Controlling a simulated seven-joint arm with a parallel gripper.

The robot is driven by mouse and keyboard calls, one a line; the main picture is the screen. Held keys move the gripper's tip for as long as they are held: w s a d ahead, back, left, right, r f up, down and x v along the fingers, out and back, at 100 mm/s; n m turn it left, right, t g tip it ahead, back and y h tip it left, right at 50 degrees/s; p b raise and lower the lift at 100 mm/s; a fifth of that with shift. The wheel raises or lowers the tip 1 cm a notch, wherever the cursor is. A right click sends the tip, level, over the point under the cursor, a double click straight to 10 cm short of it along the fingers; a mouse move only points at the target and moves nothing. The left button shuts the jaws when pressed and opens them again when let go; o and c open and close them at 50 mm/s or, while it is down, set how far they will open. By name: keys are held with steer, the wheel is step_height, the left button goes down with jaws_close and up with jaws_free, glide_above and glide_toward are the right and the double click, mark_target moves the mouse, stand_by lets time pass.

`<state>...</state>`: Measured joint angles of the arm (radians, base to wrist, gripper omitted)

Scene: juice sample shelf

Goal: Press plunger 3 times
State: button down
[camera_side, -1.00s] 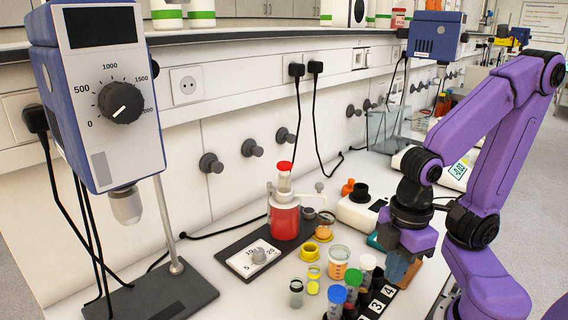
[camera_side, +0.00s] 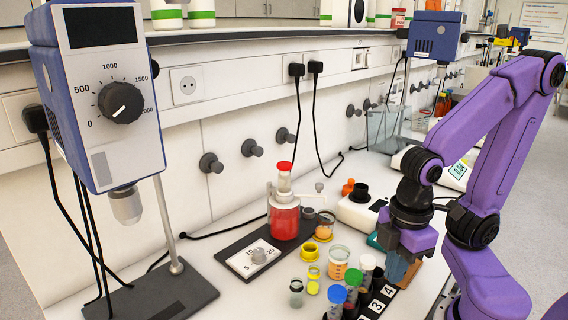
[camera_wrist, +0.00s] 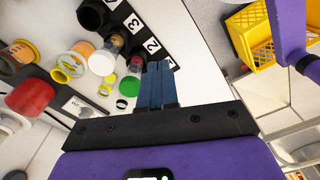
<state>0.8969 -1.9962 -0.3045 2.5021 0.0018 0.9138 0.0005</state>
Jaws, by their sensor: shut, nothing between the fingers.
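The dispenser bottle (camera_side: 285,222) holds red liquid and stands on a dark base in the side view. Its plunger has a red cap (camera_side: 285,166) and stands up above the bottle. In the wrist view the red bottle (camera_wrist: 30,97) shows at the left edge. A small cup (camera_side: 325,228) with orange content is beside the bottle, to its right. My gripper (camera_wrist: 156,68) is shut and empty, pointing down over the bench near the numbered rack. In the side view it is to the right of the dispenser, well apart from it; its fingertips are hard to make out there.
An orange-filled jar (camera_side: 339,260) and several colour-capped vials stand near the numbered rack (camera_side: 381,297). A white scale (camera_side: 361,211) is behind. A stirrer stand (camera_side: 160,300) is at the left.

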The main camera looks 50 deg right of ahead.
steer(key=shift+w, duration=0.1)
steer(key=w+a+r+m+t+y, duration=0.25)
steer(key=w+r+m, duration=0.2)
steer(key=w, duration=0.45)
step_height(320, 180, up, 14)
steer(key=m+t+h, duration=0.2)
steer(key=m+t, duration=0.5)
steer(key=m, duration=0.9)
glide_above(288, 164)
steer(key=shift+r+g, duration=0.2)
steer(key=shift+g, duration=0.05)
steer(key=shift+f, duration=0.1)
steer(key=shift+f, duration=4.3)
steer(key=shift+f, duration=0.15)
